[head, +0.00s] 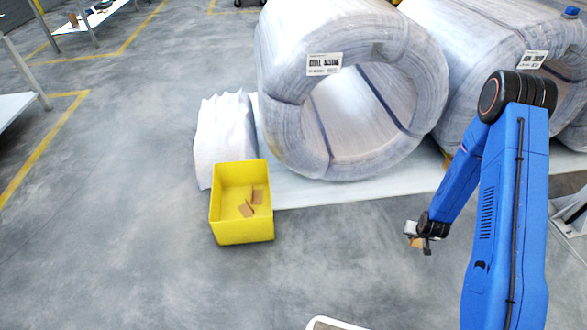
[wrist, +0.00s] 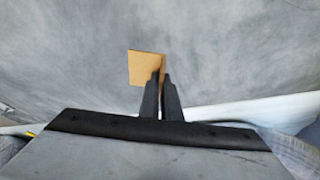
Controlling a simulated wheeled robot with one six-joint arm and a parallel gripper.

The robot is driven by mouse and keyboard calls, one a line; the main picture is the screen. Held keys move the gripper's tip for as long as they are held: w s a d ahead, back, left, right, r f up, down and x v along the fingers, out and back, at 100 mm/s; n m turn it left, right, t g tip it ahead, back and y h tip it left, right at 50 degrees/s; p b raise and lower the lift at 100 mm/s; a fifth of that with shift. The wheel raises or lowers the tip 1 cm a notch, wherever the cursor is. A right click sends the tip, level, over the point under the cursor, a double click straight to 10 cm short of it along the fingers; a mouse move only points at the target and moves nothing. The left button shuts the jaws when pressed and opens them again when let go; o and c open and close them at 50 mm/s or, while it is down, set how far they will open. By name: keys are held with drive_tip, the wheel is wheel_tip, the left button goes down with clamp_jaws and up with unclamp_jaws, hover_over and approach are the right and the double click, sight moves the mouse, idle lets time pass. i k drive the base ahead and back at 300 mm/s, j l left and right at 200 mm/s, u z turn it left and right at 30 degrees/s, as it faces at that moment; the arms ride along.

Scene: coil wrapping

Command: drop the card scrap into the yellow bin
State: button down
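The yellow bin (head: 241,233) stands on the floor left of centre in the head view, with a few brown card pieces (head: 246,209) inside it. My gripper (head: 418,243) is at the right of the head view, well to the right of the bin and above the floor. In the wrist view my gripper's two dark fingers (wrist: 162,84) are close together on the edge of a tan card scrap (wrist: 146,68). The scrap also shows small at the gripper in the head view (head: 417,242). The fingers hide part of the scrap's right side.
Large wrapped coils (head: 350,90) stand on a white platform (head: 310,190) behind the bin. A white stack of wrap (head: 224,135) stands just behind the bin. The grey floor between my gripper and the bin looks clear.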

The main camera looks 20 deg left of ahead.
sight(242, 215)
drive_tip(key=k+j, duration=0.15)
drive_tip(key=j, duration=0.2)
drive_tip(key=k+j+u, duration=0.1)
drive_tip(key=j, duration=0.25)
drive_tip(key=k+j, duration=0.15)
drive_tip(key=j, duration=0.25)
drive_tip(key=k+j, duration=0.15)
drive_tip(key=j, duration=0.2)
drive_tip(key=k+j+u, duration=0.1)
drive_tip(key=j, duration=0.3)
